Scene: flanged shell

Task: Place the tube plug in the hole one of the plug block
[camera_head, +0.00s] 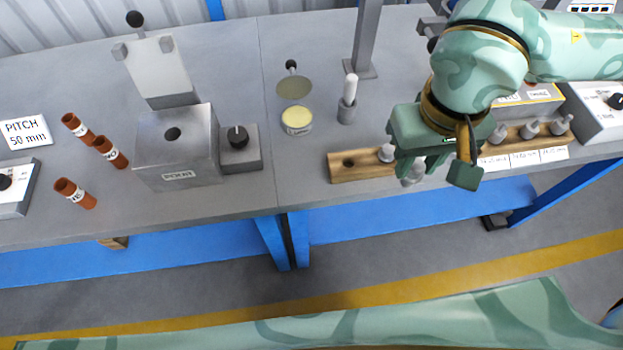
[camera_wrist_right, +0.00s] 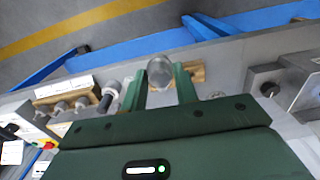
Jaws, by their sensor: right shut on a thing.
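The wooden plug block (camera_head: 334,168) lies along the right table, with an empty round hole (camera_head: 348,162) near its left end. A grey plug (camera_head: 386,153) stands in it just right of that hole. My right gripper (camera_head: 428,172) is over the block's front edge, shut on a grey tube plug (camera_head: 412,175), partly hidden by the fingers. In the wrist view the held tube plug (camera_wrist_right: 160,71) shows between the fingertips, with the plug block (camera_wrist_right: 198,73) behind. My left gripper is out of view.
More grey plugs (camera_head: 530,129) stand along the block to the right. A white-topped tube holder (camera_head: 347,110), a yellow-lidded tin (camera_head: 296,121) and a metal block with a hole (camera_head: 180,150) stand to the left. Table is clear before the block's left end.

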